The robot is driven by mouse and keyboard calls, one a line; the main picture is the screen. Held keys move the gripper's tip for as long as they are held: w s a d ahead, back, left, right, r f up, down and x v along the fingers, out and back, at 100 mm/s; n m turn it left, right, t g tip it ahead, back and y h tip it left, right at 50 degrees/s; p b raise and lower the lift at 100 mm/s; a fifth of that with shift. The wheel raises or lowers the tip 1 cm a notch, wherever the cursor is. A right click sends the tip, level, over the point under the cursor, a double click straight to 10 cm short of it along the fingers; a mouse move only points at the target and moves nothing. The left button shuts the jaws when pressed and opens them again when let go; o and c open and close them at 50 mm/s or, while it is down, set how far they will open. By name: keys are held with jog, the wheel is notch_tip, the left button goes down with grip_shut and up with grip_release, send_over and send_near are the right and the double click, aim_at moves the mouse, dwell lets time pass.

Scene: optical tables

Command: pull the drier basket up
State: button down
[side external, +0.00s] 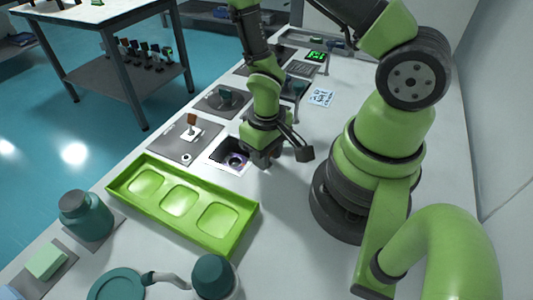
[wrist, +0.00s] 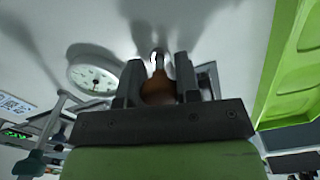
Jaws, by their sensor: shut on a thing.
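My gripper (side external: 262,158) points down at the table, just right of a small dark square unit with a round ring (side external: 236,160). In the wrist view my gripper (wrist: 158,80) is shut on a brown, rounded knob (wrist: 158,91) with a thin grey stem beyond it. In the side view my gripper hides this knob. I cannot tell the shape of the basket, or whether it is raised. A round white dial (wrist: 95,77) lies left of the fingers in the wrist view.
A green tray with three recesses (side external: 180,200) lies at the near left; its edge shows in the wrist view (wrist: 290,75). A brown-topped piece (side external: 192,120) stands on a grey mat. A teal jar (side external: 85,215) and a teal-topped vessel (side external: 213,275) stand nearer.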

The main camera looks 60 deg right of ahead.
notch_tip(320, 180, up, 6)
jog(key=shift+w+r, duration=0.1)
dwell(0.4)
jog(key=c, duration=0.8)
grip_release()
notch_tip(320, 180, up, 10)
jog(key=shift+f, duration=0.1)
